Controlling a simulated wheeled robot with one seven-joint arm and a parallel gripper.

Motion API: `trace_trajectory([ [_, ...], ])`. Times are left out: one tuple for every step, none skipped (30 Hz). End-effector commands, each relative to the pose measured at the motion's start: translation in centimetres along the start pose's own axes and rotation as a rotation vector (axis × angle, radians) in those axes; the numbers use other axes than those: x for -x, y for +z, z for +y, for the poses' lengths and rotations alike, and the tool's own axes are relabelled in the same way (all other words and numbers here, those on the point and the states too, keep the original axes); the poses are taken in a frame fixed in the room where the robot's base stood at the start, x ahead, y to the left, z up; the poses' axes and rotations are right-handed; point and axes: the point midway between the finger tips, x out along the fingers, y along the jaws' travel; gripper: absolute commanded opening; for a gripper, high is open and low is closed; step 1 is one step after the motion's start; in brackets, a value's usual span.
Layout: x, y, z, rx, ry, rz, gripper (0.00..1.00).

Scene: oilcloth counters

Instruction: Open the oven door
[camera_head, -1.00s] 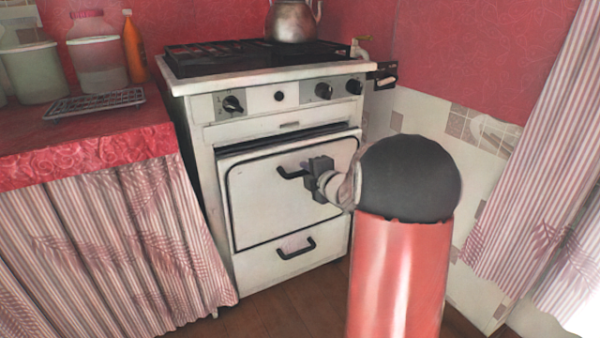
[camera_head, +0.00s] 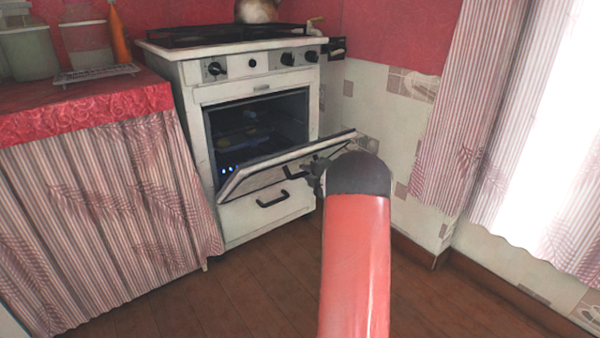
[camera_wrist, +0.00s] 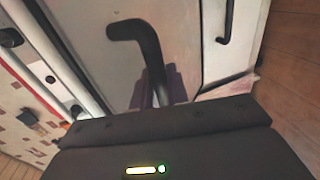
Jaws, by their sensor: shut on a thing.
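The white oven door (camera_head: 265,172) is tilted well down and outward, hinged at its bottom edge, so the dark oven cavity (camera_head: 255,130) with racks shows behind it. The black door handle (camera_head: 291,172) is on the door's outer face. My gripper (camera_head: 312,172) is at the handle, shut on it. My arm hides the right part of the grip in the head view. In the wrist view the black door handle (camera_wrist: 148,50) runs down to my gripper (camera_wrist: 160,92), whose fingertips are partly hidden behind the dark wrist body.
Below the door is a drawer with a black handle (camera_head: 272,199). A kettle (camera_head: 258,10) stands on the stove top. A red-topped counter (camera_head: 90,110) with a striped curtain is at left. The wooden floor (camera_head: 240,290) in front is clear.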

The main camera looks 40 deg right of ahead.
Motion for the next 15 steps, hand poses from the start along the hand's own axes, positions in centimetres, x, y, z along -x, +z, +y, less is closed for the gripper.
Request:
trace_trajectory([
  [-0.21, 0.31, -0.51, -0.003, -0.003, 0.001, 0.00],
  [-0.27, 0.46, -0.58, -0.003, -0.002, 0.001, 0.00],
  [-0.35, 0.60, -0.69, -0.003, -0.002, 0.001, 0.00],
  [-0.39, 0.69, -0.77, -0.003, -0.002, 0.001, 0.00],
  [-0.42, 0.76, -0.83, -0.003, -0.002, 0.002, 0.00],
  [-0.45, 0.81, -0.87, -0.003, -0.002, 0.002, 0.00],
  [-0.47, 0.85, -0.89, -0.003, -0.002, 0.002, 0.00],
  [-0.48, 0.87, -0.89, -0.003, -0.002, 0.002, 0.00],
  [-0.49, 0.87, -0.89, -0.003, -0.002, 0.002, 0.00],
  [-0.49, 0.88, -0.88, -0.002, -0.002, 0.002, 0.00],
  [-0.49, 0.87, -0.87, -0.002, -0.002, 0.002, 0.00],
  [-0.49, 0.87, -0.86, -0.002, -0.002, 0.002, 0.00],
  [-0.49, 0.86, -0.86, -0.002, -0.002, 0.002, 0.00],
  [-0.49, 0.86, -0.85, -0.002, -0.002, 0.002, 0.00],
  [-0.49, 0.85, -0.84, -0.002, -0.002, 0.002, 0.00],
])
